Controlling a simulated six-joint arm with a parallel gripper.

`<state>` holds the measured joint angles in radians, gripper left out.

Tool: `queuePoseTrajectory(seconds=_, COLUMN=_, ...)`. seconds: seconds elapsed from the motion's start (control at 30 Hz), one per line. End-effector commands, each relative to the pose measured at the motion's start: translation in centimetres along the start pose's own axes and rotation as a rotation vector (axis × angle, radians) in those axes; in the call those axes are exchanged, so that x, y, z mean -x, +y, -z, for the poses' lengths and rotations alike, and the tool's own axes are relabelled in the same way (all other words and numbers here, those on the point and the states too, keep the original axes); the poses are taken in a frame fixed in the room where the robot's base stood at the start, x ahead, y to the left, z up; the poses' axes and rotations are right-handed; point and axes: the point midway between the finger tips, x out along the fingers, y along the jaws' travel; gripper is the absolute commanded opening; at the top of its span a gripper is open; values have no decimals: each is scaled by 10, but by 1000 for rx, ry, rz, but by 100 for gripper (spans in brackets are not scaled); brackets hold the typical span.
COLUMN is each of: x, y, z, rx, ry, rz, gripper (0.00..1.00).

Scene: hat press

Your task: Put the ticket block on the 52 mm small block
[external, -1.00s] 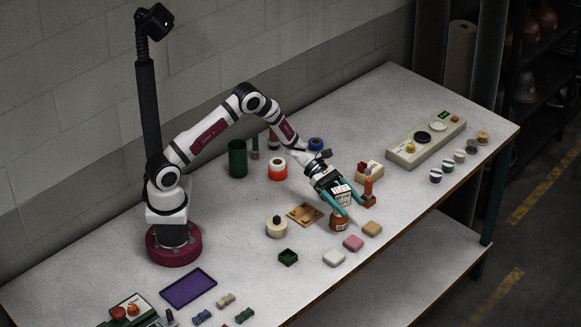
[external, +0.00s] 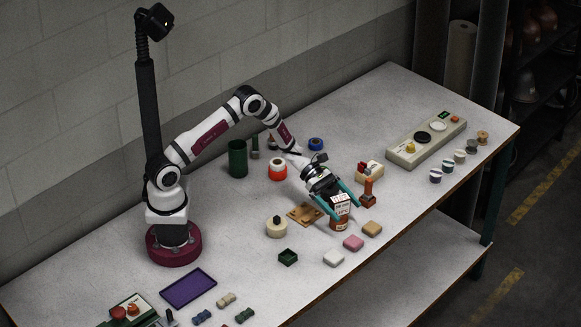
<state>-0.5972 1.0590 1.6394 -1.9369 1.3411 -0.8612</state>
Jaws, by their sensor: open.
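The ticket block, a white block with dark and red print (external: 341,204), rests on top of the small brown rounded block (external: 339,224) near the front of the table. That brown block appears to be the 52 mm small block; its size marking is too small to read. My gripper (external: 346,209) is open, with its teal fingers on either side of the ticket block. I cannot tell whether a finger still touches it. Part of the brown block's top is hidden under the ticket block.
Pink (external: 353,243), tan (external: 371,229) and white (external: 334,258) pads lie just in front. An orange-handled stamp (external: 368,193) stands close on the right. A wooden board (external: 304,214) and cream round block (external: 277,227) lie left. The table is clear toward the right front.

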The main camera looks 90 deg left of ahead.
Motion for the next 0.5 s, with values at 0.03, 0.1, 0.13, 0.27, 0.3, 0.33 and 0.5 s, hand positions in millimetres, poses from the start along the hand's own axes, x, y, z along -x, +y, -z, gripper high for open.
queuePoseTrajectory(seconds=0.03, x=14, y=1, z=0, rx=0, ry=0, rz=-5, gripper=100)
queuePoseTrajectory(seconds=0.1, x=35, y=2, z=-1, rx=-1, ry=0, rz=-6, gripper=100)
queuePoseTrajectory(seconds=0.13, x=44, y=1, z=0, rx=0, ry=0, rz=-5, gripper=100)
queuePoseTrajectory(seconds=0.27, x=77, y=0, z=0, rx=-1, ry=-1, rz=-4, gripper=100)
queuePoseTrajectory(seconds=0.3, x=85, y=1, z=0, rx=0, ry=0, rz=-3, gripper=100)
queuePoseTrajectory(seconds=0.33, x=90, y=0, z=0, rx=0, ry=-1, rz=-2, gripper=100)
queuePoseTrajectory(seconds=0.5, x=103, y=0, z=0, rx=-1, ry=0, rz=0, gripper=100)
